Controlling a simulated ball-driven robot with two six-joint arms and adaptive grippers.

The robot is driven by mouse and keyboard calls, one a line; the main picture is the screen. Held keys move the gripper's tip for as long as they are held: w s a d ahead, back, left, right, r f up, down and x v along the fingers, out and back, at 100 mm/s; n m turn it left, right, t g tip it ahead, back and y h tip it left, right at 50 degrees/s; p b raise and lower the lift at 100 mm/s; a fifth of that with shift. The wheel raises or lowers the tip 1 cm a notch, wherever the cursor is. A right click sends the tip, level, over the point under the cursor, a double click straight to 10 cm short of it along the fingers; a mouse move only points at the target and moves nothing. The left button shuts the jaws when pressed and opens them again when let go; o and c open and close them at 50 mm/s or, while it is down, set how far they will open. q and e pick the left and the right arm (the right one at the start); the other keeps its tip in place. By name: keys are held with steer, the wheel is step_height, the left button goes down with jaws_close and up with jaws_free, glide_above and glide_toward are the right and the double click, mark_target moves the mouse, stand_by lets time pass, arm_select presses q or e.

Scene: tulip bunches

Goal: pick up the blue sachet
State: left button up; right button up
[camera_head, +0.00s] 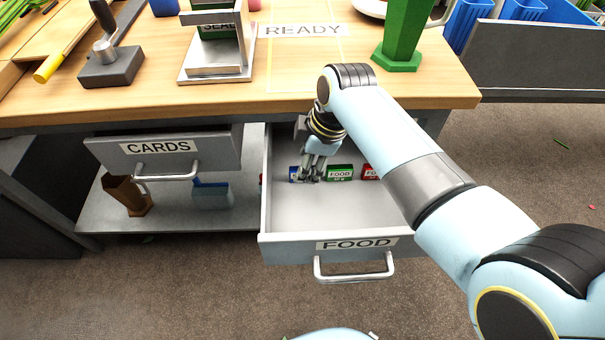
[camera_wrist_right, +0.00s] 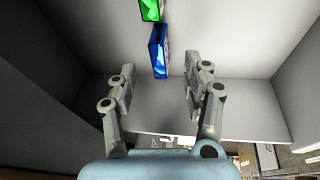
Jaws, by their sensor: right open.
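The blue sachet (camera_head: 295,174) stands in the open FOOD drawer (camera_head: 305,217), at the left of a short row, partly hidden behind my right gripper (camera_head: 313,172). In the right wrist view the blue sachet (camera_wrist_right: 159,52) lies ahead of and between the two fingers of my right gripper (camera_wrist_right: 158,85). The fingers are spread apart with nothing between their tips. A green FOOD sachet (camera_head: 340,173) is next to the blue one, and its edge also shows in the right wrist view (camera_wrist_right: 150,10). My left gripper is not in view.
A red FOOD sachet (camera_head: 370,172) stands further right in the drawer, partly hidden by my right arm. The front of the drawer floor is bare. The CARDS drawer (camera_head: 165,150) is to the left. The worktop (camera_head: 300,75) overhangs the back of the drawer.

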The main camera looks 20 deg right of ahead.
steer(key=b+x, duration=0.1)
steer(key=x, duration=0.2)
steer(key=shift+w+a+f, duration=0.1)
steer(key=shift+f, duration=0.3)
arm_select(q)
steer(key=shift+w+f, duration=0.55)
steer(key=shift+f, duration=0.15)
arm_select(e)
steer(key=c, duration=0.9)
steer(key=shift+r, duration=0.15)
